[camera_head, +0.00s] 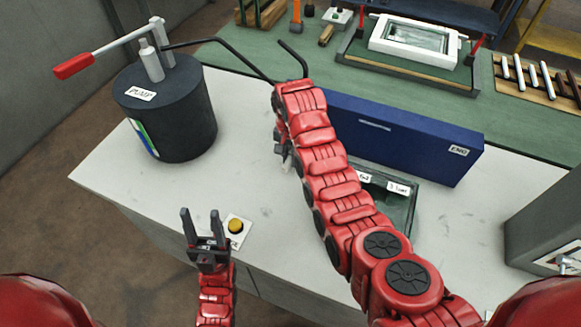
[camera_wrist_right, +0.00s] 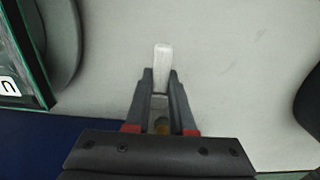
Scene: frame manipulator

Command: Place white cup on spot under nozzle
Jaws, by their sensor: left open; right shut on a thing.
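A white, narrow piece (camera_wrist_right: 162,62) sticks out past the fingertips of my right gripper (camera_wrist_right: 161,82) in the right wrist view. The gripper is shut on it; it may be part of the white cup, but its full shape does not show. In the head view no cup shows, and the right gripper (camera_head: 283,148) is mostly hidden by my arm over the white table. My left gripper (camera_head: 201,228) is open and empty beside a yellow button (camera_head: 235,226).
A blue box (camera_head: 400,138) stands behind my right arm, with a dark labelled tray (camera_head: 400,205) in front of it. A green bench (camera_head: 270,50) with a white frame (camera_head: 415,42) lies behind. A grey block (camera_head: 550,225) stands at right. The table (camera_head: 140,190) is clear at left.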

